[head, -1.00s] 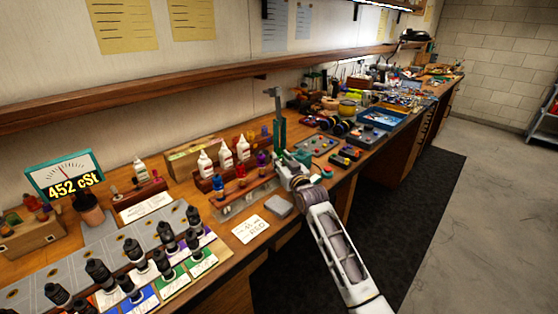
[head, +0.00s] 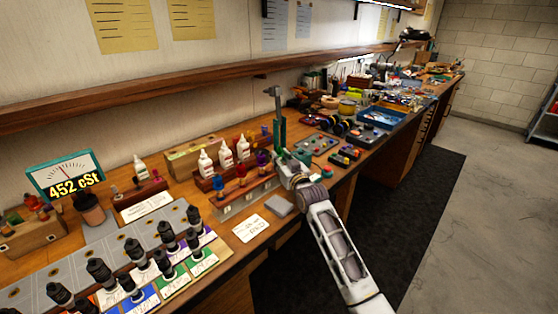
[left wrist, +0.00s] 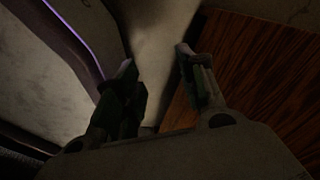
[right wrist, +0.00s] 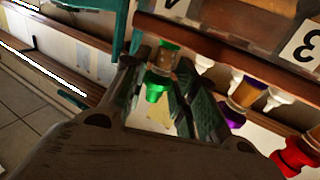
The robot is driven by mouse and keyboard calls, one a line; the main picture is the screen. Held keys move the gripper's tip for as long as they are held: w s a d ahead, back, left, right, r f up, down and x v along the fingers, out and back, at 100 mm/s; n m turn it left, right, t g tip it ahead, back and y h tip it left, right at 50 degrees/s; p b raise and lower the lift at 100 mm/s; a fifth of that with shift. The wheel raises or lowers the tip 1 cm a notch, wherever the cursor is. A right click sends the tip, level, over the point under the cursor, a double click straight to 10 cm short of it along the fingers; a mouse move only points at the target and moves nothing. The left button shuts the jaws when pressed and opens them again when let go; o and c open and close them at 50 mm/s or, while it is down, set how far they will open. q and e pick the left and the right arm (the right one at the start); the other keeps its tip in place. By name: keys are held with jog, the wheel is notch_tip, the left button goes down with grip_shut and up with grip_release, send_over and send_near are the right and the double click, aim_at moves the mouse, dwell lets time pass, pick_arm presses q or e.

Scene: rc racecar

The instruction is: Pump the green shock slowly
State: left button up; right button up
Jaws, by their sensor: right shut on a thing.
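The green shock (right wrist: 158,86) has a green cap and a green lower end. It hangs upside down in the right wrist view, between the fingers of my right gripper (right wrist: 168,98), which is shut on it. In the head view my right gripper (head: 284,160) is at the right end of the shock rack (head: 240,200) and hides the green shock. Blue (head: 218,183), red (head: 241,170) and purple (head: 262,159) shocks stand in the rack to its left. My left gripper (left wrist: 158,88) is open and empty in its own wrist view, and out of the head view.
A meter (head: 65,175) reads 452 cSt at the left. White bottles (head: 225,155) stand behind the rack. A tall green stand (head: 279,125) rises just behind my right gripper. A white card (head: 250,227) and a grey block (head: 279,207) lie in front.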

jog(key=shift+f+b, duration=0.35)
jog(key=shift+f, duration=0.85)
dwell(1.5)
dwell(0.5)
